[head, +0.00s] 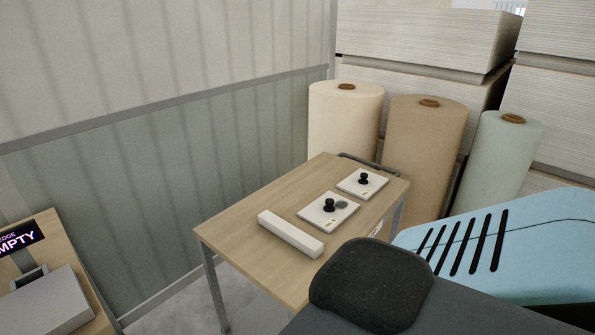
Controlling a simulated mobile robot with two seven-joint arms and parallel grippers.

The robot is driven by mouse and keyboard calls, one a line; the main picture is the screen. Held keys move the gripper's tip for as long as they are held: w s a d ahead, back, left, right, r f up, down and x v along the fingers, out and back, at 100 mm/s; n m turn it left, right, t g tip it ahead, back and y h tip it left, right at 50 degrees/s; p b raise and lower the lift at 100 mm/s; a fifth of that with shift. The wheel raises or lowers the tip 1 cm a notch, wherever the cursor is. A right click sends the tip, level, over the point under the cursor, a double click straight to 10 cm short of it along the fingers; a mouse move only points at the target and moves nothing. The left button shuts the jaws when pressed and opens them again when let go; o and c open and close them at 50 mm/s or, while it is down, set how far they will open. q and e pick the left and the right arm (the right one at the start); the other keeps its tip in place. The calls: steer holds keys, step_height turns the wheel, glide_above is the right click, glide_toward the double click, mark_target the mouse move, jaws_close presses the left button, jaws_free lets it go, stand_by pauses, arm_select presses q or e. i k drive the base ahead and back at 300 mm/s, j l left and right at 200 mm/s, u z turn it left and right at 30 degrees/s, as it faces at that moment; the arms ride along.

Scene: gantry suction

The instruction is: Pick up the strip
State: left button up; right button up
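A long white bar, which looks like the strip (290,234), lies flat near the front edge of the wooden table (245,226). Its full length shows. It lies in front of the two small control plates and apart from them. Neither of my grippers shows in the head view, so nothing is seen touching the strip.
Two white plates with black knobs (321,215) (352,187) lie behind the strip. Paper rolls (426,140) stand behind the table. A dark rounded shape (372,288) and a slotted light-blue body (520,240) fill the lower right. A grey box (45,305) sits lower left.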

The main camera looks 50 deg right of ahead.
mark_target(312, 247)
steer(key=l, duration=0.65)
steer(key=k+l, duration=0.15)
steer(key=l, duration=1.2)
steer(key=k, duration=0.05)
